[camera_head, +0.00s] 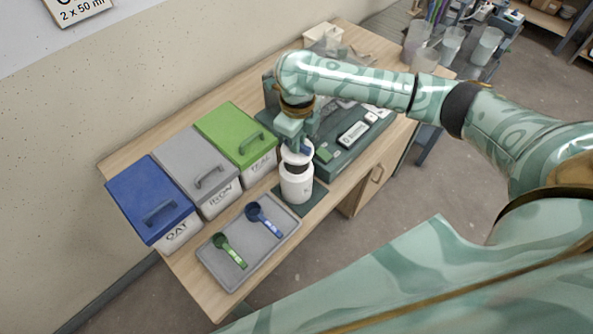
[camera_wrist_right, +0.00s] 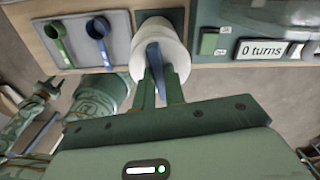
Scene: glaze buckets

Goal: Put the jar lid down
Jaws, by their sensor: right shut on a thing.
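The white jar (camera_head: 297,188) stands upright on a dark mat (camera_head: 318,193) near the table's front edge. Its dark neck shows just below the white jar lid (camera_head: 289,157). My right gripper (camera_head: 298,144) points down over the jar and is shut on the lid's blue grip, which shows between the fingers in the wrist view (camera_wrist_right: 155,60). The lid appears slightly above the jar mouth; the fingers hide part of it, and I cannot tell whether it touches.
A grey tray (camera_head: 213,265) with a green scoop (camera_head: 229,250) and a blue scoop (camera_head: 264,219) lies left of the jar. Blue (camera_head: 152,199), grey (camera_head: 194,165) and green (camera_head: 233,134) lidded bins stand behind. A dark green device (camera_head: 344,160) reading "0 turns" is right of the jar.

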